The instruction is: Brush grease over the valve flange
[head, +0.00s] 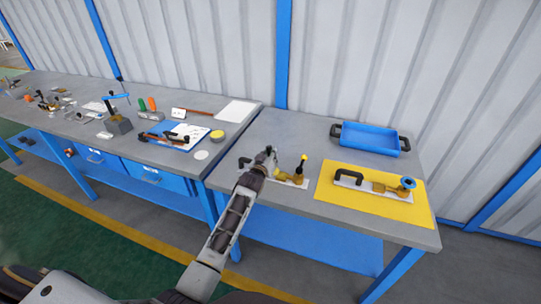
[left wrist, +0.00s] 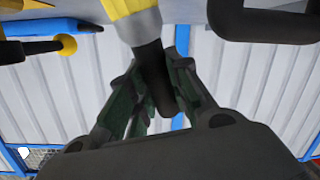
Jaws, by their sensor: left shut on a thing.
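My left gripper (head: 268,157) is over the near right table, between a black handle (head: 244,162) and a brass valve with a yellow knob (head: 304,157). In the left wrist view the gripper (left wrist: 155,85) is shut on the dark end of a yellow-and-grey piece (left wrist: 130,12). I cannot tell whether this is a brush. The black handle (left wrist: 275,22) and the yellow knob (left wrist: 68,44) show on either side of it. A second brass valve with a blue wheel (head: 408,183) lies on the yellow mat (head: 400,212). My right gripper is not in view.
A blue tray (head: 370,138) with black handles stands at the back right. The left table holds a yellow round tin (head: 217,135), a blue clipboard (head: 175,144) and several tools. The right table's front strip is clear.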

